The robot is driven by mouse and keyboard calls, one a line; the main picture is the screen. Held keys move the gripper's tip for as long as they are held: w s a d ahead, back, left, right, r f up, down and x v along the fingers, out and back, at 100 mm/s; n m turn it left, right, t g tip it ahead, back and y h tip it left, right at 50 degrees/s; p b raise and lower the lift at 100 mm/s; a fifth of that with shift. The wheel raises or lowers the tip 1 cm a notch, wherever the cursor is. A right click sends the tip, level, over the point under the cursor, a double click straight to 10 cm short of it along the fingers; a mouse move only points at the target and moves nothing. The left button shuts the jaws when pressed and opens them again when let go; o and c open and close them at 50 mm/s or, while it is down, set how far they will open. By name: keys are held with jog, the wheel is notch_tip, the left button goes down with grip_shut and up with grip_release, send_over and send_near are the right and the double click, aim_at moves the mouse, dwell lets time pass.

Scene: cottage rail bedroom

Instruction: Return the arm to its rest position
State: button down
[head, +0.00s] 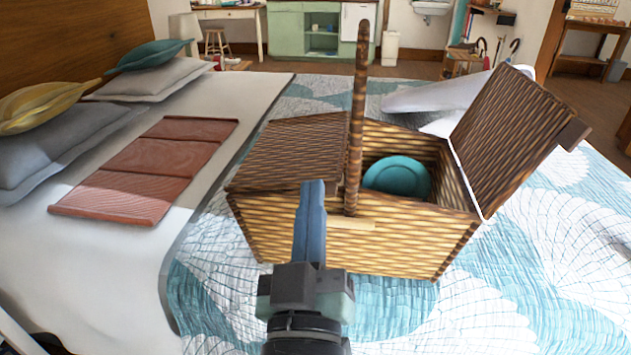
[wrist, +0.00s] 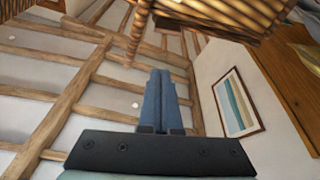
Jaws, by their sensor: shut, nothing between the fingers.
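My gripper (head: 311,186) is shut and empty, with its blue fingers pointing up in front of the near side of a wicker picnic basket (head: 340,245). In the wrist view its fingers (wrist: 158,75) lie together, aimed toward the beamed ceiling. The basket stands on the bed, its right lid (head: 515,125) raised and its left lid (head: 290,150) down. A teal plate or bowl (head: 397,177) shows inside the open side. I cannot tell whether the fingers touch the basket. Part of the basket (wrist: 225,12) also shows at the top of the wrist view.
The bed's patterned quilt (head: 540,290) spreads around the basket. A reddish slatted panel (head: 150,170) lies to the left, with pillows (head: 150,78) beyond it. A green cabinet (head: 305,35) stands at the back. The near quilt to the right of my arm is clear.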

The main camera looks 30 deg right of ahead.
jog(key=shift+b+v, duration=0.35)
jog(key=shift+v, duration=2.45)
